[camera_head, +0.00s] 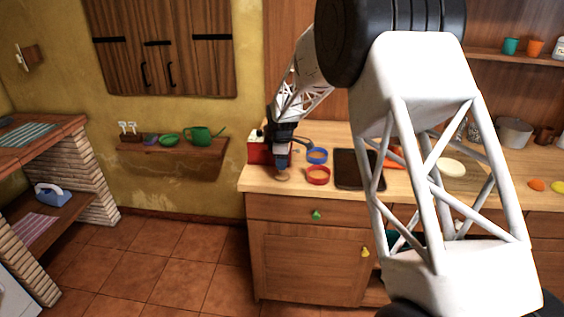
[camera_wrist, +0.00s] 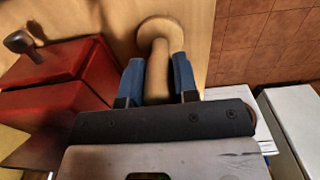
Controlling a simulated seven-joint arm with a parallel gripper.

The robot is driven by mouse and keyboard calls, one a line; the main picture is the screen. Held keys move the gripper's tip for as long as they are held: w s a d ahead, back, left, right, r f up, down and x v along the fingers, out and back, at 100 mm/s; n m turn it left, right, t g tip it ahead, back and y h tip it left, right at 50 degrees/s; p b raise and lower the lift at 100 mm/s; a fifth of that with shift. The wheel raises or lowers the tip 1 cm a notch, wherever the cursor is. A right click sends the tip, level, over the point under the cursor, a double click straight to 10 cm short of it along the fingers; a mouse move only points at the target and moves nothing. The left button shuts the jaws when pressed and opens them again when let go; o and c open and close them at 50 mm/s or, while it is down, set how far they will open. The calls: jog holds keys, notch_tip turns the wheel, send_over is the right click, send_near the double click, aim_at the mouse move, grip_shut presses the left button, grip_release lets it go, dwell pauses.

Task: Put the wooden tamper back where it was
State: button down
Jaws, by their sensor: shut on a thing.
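The wooden tamper (camera_wrist: 159,65) is upright between the two blue fingers of my gripper (camera_wrist: 158,82) in the wrist view, its round wide end (camera_wrist: 160,26) beyond the fingertips. In the head view my gripper (camera_head: 281,160) points down at the left end of the wooden counter, and the tamper's round base (camera_head: 283,178) shows just below it. The base is at or very close to the counter top; I cannot tell if it touches. The gripper is shut on the tamper's shaft.
A red machine (camera_head: 259,151) stands close left of the gripper; it also shows in the wrist view (camera_wrist: 70,75). A blue ring-shaped dish (camera_head: 317,155), a red one (camera_head: 318,175) and a dark board (camera_head: 358,170) lie to the right. The counter's left edge is near.

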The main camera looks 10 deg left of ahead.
jog(key=c, duration=0.9)
grip_release()
jog(key=shift+r, duration=0.1)
notch_tip(320, 180, up, 12)
jog(key=shift+f, duration=0.2)
jog(key=shift+r, duration=0.25)
